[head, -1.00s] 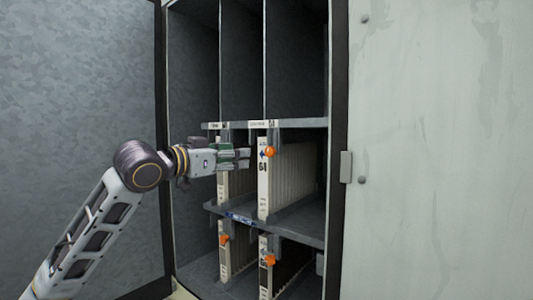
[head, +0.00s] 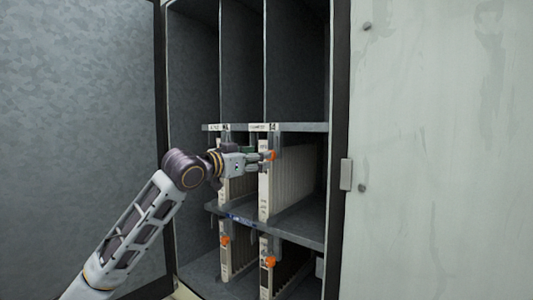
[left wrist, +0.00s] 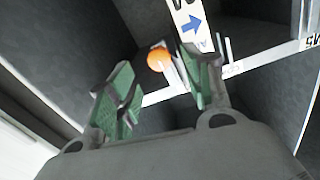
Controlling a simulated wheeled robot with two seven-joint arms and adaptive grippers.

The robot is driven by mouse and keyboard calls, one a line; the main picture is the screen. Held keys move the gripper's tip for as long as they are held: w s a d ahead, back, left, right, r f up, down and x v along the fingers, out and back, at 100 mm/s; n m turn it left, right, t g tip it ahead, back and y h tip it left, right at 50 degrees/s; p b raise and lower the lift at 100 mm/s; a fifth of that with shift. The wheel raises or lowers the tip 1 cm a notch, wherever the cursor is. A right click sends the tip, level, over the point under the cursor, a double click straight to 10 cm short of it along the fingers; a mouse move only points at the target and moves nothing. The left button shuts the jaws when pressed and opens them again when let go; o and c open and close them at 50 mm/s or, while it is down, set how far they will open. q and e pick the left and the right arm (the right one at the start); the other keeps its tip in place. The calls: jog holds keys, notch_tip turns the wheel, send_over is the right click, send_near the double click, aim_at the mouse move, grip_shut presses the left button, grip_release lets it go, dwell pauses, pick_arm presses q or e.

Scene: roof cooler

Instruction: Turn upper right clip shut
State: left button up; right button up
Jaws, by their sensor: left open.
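The upper right clip (head: 272,155) is an orange knob at the top front of the upper right filter panel (head: 264,190). My left gripper (head: 259,158) is right at this clip, with its fingers pointing right and partly covering the panel's top. In the left wrist view the orange clip (left wrist: 158,59) shows between the tips of the open green-padded fingers (left wrist: 160,80). I cannot tell whether a finger touches it. The panel's white front with a blue arrow (left wrist: 193,24) is beside the clip. My right gripper is not in view.
The upper left panel (head: 224,188) is partly behind my gripper. Two more orange clips sit on the lower left (head: 225,240) and lower right (head: 270,262) panels. A metal shelf (head: 300,127) runs just above the clip. The cabinet's right frame (head: 340,120) is close by.

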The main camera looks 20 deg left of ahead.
pick_arm(q)
jog(key=shift+p+x, duration=0.75)
jog(key=shift+x, duration=1.85)
jog(key=c, duration=1)
jog(key=shift+c, duration=0.2)
jog(key=shift+n, duration=0.3)
jog(key=shift+f+n+t+y, duration=0.1)
jog(key=shift+n+t+y, duration=0.2)
jog(key=shift+n, duration=8.6)
